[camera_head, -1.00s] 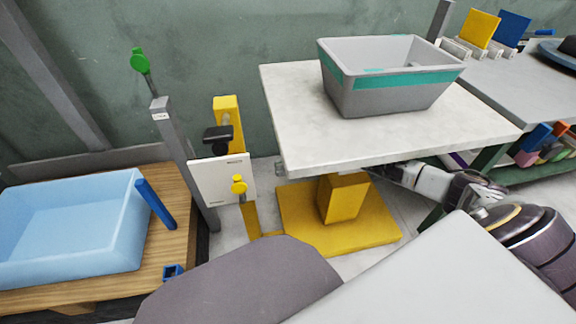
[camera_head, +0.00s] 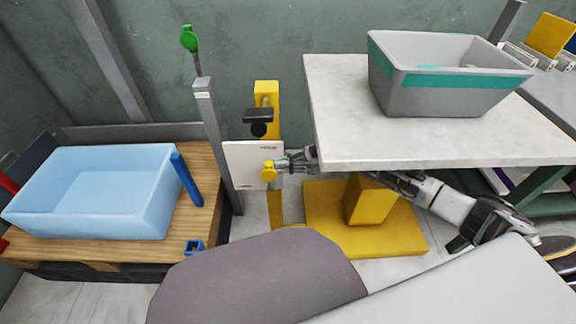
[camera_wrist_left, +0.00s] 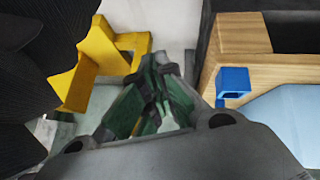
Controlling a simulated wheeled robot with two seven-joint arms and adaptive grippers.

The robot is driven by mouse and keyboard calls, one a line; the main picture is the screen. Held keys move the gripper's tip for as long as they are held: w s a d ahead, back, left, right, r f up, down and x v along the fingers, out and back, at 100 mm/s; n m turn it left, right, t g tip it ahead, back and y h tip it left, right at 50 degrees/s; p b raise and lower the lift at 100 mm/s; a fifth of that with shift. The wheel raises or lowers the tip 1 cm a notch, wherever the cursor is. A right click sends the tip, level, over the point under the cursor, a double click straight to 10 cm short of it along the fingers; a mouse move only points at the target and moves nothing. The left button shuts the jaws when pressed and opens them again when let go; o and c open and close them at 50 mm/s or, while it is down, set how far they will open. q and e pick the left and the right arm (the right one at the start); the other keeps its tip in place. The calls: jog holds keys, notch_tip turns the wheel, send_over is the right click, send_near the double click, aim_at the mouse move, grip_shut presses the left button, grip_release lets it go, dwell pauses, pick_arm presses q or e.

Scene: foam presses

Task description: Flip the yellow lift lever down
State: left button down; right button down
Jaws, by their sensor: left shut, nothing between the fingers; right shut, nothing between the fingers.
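My right gripper (camera_head: 284,163) reaches out from under the table's left edge. Its tips are shut and empty, right beside the lever's knob. Whether they touch it I cannot tell. My left gripper (camera_wrist_left: 160,88) shows only in the left wrist view, shut with nothing between its fingers. A yellow metal bracket (camera_wrist_left: 98,62) is to its left there.
A grey bin (camera_head: 440,95) with a teal band stands on the white-topped lift table (camera_head: 335,140) with a yellow base (camera_head: 320,215). A light blue tub (camera_head: 90,205) rests on a wooden pallet (camera_head: 205,160). A grey post (camera_head: 212,130) carries a green knob (camera_head: 189,40).

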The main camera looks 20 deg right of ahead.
pick_arm(q)
jog(key=shift+s, duration=0.15)
jog(key=shift+r, duration=0.1)
jog(key=shift+m+g+y, duration=0.3)
jog(key=shift+g, duration=0.1)
jog(key=r, duration=0.1)
jog(key=r+p, duration=0.1)
jog(key=r, duration=0.1)
jog(key=a+r+p, duration=0.1)
jog(key=shift+w+r, duration=0.25)
jog(key=shift+r, duration=0.1)
pick_arm(e)
jog(key=shift+w+a+r, duration=0.2)
jog(key=shift+a+r, duration=0.05)
jog(key=shift+a, duration=0.45)
jog(key=shift+d, duration=0.15)
jog(key=s+d, duration=0.1)
jog(key=d, duration=1)
jog(key=shift+d, duration=0.4)
